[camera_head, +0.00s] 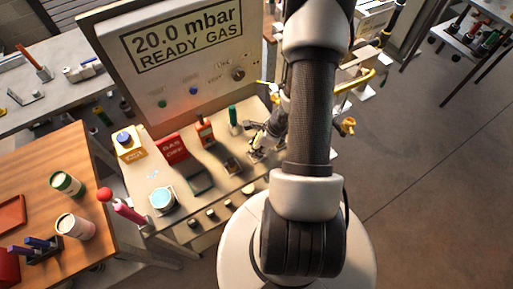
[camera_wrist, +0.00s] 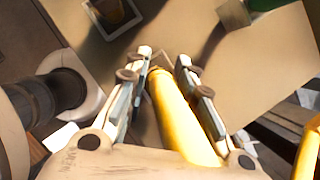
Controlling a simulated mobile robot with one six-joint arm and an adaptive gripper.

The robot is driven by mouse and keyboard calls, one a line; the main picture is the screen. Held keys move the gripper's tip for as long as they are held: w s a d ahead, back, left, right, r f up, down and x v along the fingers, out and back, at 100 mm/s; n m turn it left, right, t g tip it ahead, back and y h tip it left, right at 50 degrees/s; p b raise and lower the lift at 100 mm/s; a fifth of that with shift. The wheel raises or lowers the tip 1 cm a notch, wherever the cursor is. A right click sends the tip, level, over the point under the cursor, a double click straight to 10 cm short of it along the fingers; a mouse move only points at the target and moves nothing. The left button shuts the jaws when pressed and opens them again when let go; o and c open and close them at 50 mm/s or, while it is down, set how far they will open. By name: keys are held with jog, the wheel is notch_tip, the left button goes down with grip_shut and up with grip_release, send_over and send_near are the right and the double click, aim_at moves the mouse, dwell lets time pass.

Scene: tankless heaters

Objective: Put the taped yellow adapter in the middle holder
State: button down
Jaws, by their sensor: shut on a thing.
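In the wrist view, my gripper (camera_wrist: 165,68) is shut on a long yellow piece, apparently the yellow adapter (camera_wrist: 183,120), which runs from between the fingertips back toward the palm. No tape on it can be made out. In the head view, my gripper (camera_head: 262,140) is over the right part of the sloped console, largely hidden by my arm, and the adapter is hard to tell there. A dark square socket (camera_head: 231,165) on the console lies left of my gripper; a similar framed recess (camera_wrist: 112,14) shows at the wrist view's top. I cannot tell which is the middle holder.
A red block (camera_head: 172,149), yellow button box (camera_head: 127,142) and green upright piece (camera_head: 233,118) stand on the console. Yellow pipes (camera_head: 357,82) rise behind my arm. A wooden table (camera_head: 60,165) is at left; floor is clear right.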

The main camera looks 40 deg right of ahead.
jog(key=shift+r, duration=0.1)
jog(key=c, duration=1.3)
grip_release()
jog(key=shift+c, duration=0.2)
jog(key=p+v, duration=0.5)
jog(key=v, duration=0.7)
